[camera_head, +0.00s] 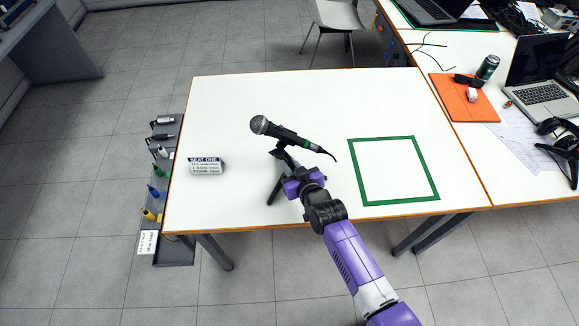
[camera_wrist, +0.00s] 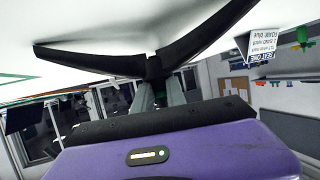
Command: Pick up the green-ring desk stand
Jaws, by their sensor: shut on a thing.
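The black desk stand (camera_head: 283,157) is near the middle of the white table, with a black microphone (camera_head: 262,125) on top that has a green band and a short cable. In the wrist view, upside down, its splayed black legs (camera_wrist: 105,62) meet at a hub above my fingers, close to the white tabletop. A bit of green shows between the fingers. My gripper (camera_head: 287,175) comes in from the front and is shut on the stand below the microphone; its fingertips (camera_wrist: 160,92) close around the stem. I cannot tell whether the feet touch the table.
A green square outline (camera_head: 360,172) lies right of the stand on the table (camera_head: 225,105). A "SEAT ONE" sign (camera_head: 206,166) stands at the left. A rack (camera_head: 175,245) with colored items is beyond the left edge. A cluttered desk with laptops (camera_head: 541,78) adjoins the right.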

